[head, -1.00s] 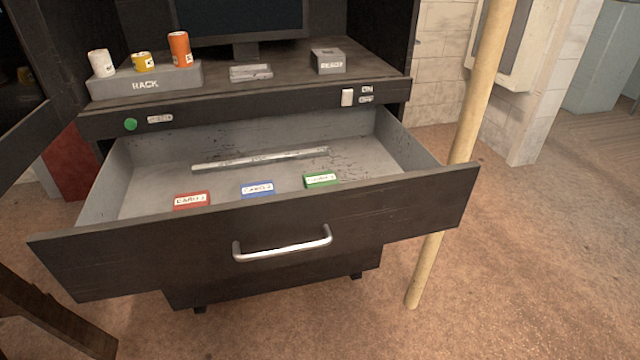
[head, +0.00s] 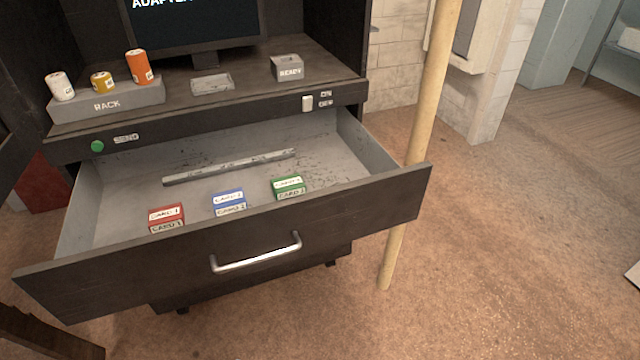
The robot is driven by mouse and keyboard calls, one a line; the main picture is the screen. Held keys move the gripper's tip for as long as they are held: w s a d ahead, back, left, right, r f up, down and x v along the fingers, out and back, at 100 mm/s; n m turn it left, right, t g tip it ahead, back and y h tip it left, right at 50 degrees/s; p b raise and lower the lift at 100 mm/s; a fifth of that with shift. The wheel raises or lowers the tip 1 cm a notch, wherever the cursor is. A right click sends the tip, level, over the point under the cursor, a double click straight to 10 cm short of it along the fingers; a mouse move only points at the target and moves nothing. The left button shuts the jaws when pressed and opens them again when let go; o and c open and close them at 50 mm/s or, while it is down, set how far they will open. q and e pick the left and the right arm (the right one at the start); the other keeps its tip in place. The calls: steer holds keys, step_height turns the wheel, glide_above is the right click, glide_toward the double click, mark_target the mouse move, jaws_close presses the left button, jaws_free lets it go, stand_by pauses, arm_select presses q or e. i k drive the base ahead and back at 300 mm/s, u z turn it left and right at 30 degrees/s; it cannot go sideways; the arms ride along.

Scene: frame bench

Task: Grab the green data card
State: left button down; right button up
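The green data card (head: 289,188) stands in the open drawer, at the right of a row of three cards near the drawer's front panel. It has white labels. The blue card (head: 228,202) is to its left, and the red card (head: 166,217) is farther left. The drawer (head: 230,240) is pulled out, with a silver handle on its front. Neither of my grippers shows in the head view.
A tan pole (head: 421,130) stands just right of the drawer. A metal strip (head: 229,167) crosses the drawer floor behind the cards. On the desk above are a rack (head: 106,103) holding three cylinders, a small "READY" box (head: 287,68) and a monitor (head: 190,20).

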mark_target(291, 185)
steer(key=z, duration=1.7)
steer(key=i, duration=1.7)
steer(key=u, duration=2.2)
